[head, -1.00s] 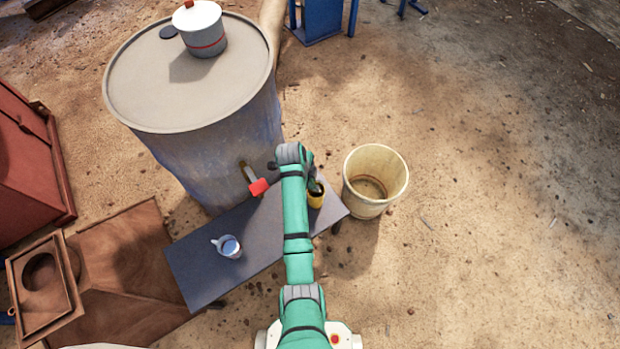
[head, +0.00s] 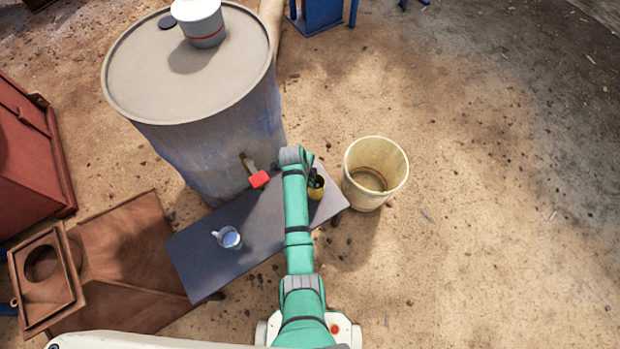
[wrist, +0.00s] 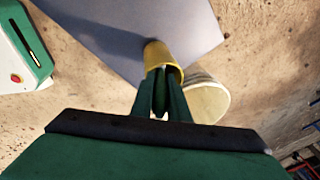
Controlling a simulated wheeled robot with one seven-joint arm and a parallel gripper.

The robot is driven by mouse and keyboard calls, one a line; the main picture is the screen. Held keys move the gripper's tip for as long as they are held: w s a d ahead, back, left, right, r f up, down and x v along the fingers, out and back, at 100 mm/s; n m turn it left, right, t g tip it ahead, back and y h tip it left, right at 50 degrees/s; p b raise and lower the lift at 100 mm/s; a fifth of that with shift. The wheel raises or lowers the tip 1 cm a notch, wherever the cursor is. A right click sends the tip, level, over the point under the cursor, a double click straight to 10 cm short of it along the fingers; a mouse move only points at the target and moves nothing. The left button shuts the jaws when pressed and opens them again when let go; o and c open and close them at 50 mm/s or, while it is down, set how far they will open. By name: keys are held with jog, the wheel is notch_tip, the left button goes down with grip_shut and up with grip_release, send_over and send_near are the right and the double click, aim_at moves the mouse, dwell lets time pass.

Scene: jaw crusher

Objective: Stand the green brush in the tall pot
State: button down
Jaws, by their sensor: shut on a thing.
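The yellow tall pot (head: 318,193) stands near the right end of the dark bench; it also shows in the wrist view (wrist: 157,54). My gripper (wrist: 160,97) is at the pot's mouth, with its fingers shut on a slim green thing, which looks like the green brush (wrist: 160,92). The brush's far end lies at or just inside the pot's rim; its depth there cannot be told. In the head view my arm hides most of the gripper, and only dark parts show at the pot's opening.
The bench (head: 205,268) also bears a white mug (head: 228,238). A big drum (head: 205,150) with a red-handled tap (head: 259,179) stands behind it. A cream bucket (head: 375,175) stands on the ground close right of the bench. Open ground lies farther right.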

jog(key=c, duration=1.6)
grip_release()
jog(key=shift+c, duration=0.2)
jog(key=v, duration=1)
jog(key=shift+a+r, duration=0.15)
jog(key=shift+r, duration=0.2)
jog(key=shift+s, duration=0.1)
